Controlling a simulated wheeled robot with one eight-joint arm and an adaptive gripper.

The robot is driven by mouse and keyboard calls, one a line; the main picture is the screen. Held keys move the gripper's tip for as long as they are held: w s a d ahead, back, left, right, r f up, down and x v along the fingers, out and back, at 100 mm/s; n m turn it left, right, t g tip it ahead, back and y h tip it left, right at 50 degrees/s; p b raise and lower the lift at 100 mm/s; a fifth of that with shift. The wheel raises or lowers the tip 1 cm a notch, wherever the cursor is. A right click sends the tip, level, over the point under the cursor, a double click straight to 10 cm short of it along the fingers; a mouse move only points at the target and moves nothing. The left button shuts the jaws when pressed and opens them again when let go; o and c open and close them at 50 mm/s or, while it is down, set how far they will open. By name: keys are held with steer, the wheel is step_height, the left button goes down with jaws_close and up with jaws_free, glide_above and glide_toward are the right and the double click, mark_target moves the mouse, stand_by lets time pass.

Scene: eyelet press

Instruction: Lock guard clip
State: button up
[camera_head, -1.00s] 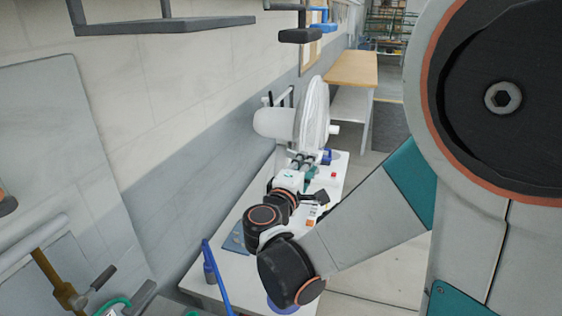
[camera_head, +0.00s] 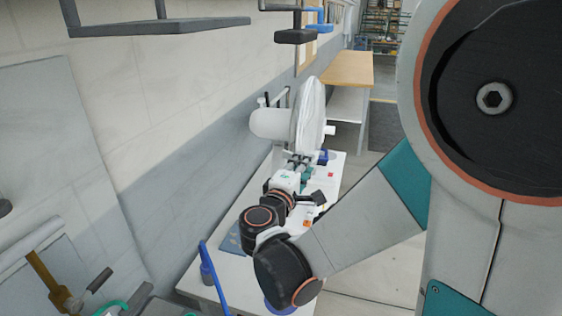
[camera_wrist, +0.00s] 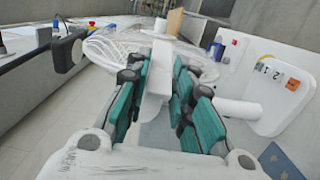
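A large white fan-like round guard (camera_head: 308,115) stands upright on the white table; its wire mesh shows in the wrist view (camera_wrist: 110,50). My gripper (camera_head: 300,162) is low at the guard's near side. In the wrist view my gripper's teal-padded fingers (camera_wrist: 161,85) stand on both sides of a narrow white upright piece (camera_wrist: 157,72), possibly the clip. The piece lies close to both fingers; I cannot tell whether they press on it. My arm hides the lower part of the guard in the head view.
A white panel with labels (camera_wrist: 280,85) is at the right in the wrist view. A red button (camera_head: 330,174) is on the table (camera_head: 210,290). A blue-handled tool (camera_head: 212,275) stands at the near edge. A wooden-topped bench (camera_head: 348,68) is behind. The wall is close on the left.

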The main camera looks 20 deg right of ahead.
steer(key=shift+o, duration=1.1)
steer(key=shift+r, duration=0.1)
steer(key=shift+r, duration=4.95)
steer(key=s+a, duration=0.2)
steer(key=a, duration=1.1)
steer(key=shift+a, duration=0.3)
steer(key=shift+s, duration=0.15)
